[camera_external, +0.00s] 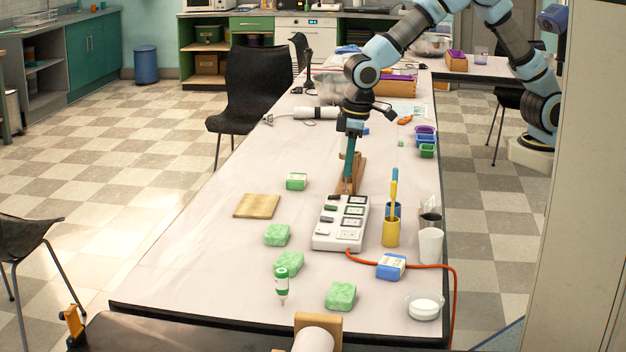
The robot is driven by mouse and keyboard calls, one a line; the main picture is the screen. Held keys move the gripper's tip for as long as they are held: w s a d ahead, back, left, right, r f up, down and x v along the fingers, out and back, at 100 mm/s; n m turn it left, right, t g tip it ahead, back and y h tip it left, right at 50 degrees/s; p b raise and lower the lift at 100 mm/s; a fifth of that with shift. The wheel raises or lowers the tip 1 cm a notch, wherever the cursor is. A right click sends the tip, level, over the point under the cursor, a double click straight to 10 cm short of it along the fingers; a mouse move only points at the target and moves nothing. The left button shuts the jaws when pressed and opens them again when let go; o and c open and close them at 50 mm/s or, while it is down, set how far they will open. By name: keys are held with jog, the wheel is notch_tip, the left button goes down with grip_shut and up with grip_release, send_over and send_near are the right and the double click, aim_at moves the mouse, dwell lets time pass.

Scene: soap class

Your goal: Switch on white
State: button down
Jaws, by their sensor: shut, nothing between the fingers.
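A white power strip (322,238) lies on the long table, with several sockets down its right side and several switches down its left side. The switches look dark or greenish at the far end and whitish at the near end; their positions are too small to tell. My gripper (348,183) points down at the far end of the strip, in front of a brown wooden block (360,170). Its fingers are shut and empty. I cannot tell whether the tips touch the strip. An orange cord (410,266) runs from the strip's near end.
Green soap bars (277,235) lie left of and nearer than the strip, with a wooden board (257,206) farther left. The table's left side is mostly clear.

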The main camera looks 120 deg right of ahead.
jog(key=m, duration=0.1)
send_over(317, 229)
jog(key=s+a, duration=0.2)
jog(key=f, duration=0.1)
jog(key=shift+w+d+f, duration=0.1)
jog(key=shift+w+d, duration=0.1)
jog(key=shift+d, duration=0.05)
jog(key=f+p, duration=0.1)
jog(key=f, duration=0.3)
jog(key=f+p, duration=0.2)
jog(key=f, duration=0.3)
jog(key=w+d+f+p, duration=0.1)
jog(key=f, duration=0.3)
jog(key=shift+w+f+p, duration=0.1)
jog(key=shift+f+p, duration=0.1)
jog(key=shift+p, duration=0.1)
jog(key=shift+f, duration=0.3)
